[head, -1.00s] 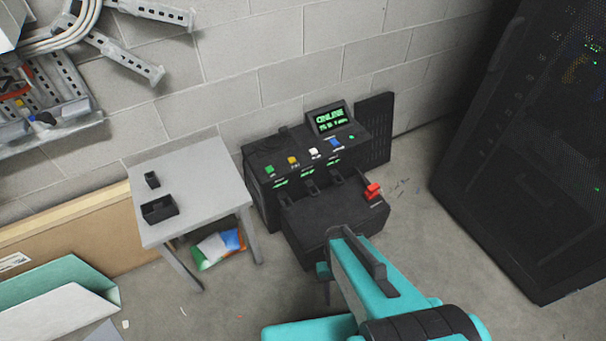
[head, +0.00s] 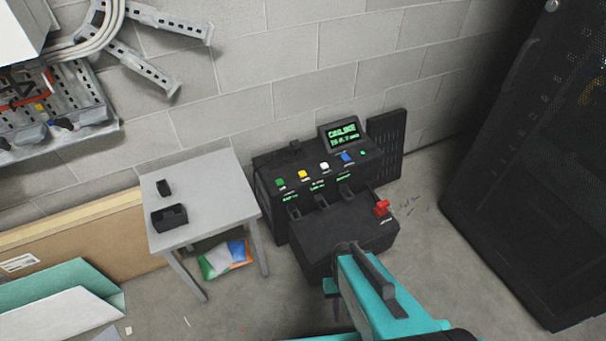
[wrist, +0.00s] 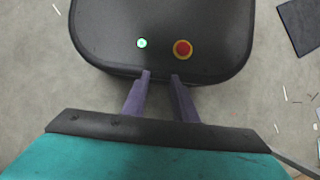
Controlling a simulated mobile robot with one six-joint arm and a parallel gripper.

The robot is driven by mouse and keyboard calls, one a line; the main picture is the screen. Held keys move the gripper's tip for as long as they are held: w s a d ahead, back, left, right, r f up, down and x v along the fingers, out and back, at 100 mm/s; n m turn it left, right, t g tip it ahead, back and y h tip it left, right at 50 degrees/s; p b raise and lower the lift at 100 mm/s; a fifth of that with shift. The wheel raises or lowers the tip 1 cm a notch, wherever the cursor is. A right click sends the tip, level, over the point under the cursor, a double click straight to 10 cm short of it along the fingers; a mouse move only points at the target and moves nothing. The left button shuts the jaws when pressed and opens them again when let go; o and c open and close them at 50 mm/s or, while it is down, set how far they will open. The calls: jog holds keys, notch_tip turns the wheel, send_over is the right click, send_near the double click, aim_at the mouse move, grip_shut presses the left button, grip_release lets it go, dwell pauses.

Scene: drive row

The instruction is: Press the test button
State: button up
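A black console (head: 340,240) stands against the wall in the head view. Its sloped panel has a green button (head: 281,183), a yellow button (head: 302,175), a white button (head: 324,167) and a blue button (head: 347,158) in a row. Their labels are too small to read, so I cannot tell which is the test button. A lit screen (head: 342,132) tops the panel, and a red switch (head: 381,208) sits at the front right. My gripper (wrist: 162,75) is empty in the wrist view, fingertips apart. It is away from the buttons, above the floor and my own dark base.
A grey table (head: 215,205) with two small black boxes stands left of the console. A colourful packet (head: 226,258) lies beneath it. A tall black rack (head: 535,190) stands at right. Panels and sheets lean at lower left. Bare floor (head: 440,280) lies between console and rack.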

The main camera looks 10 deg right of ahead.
grip_shut()
dwell(1.4)
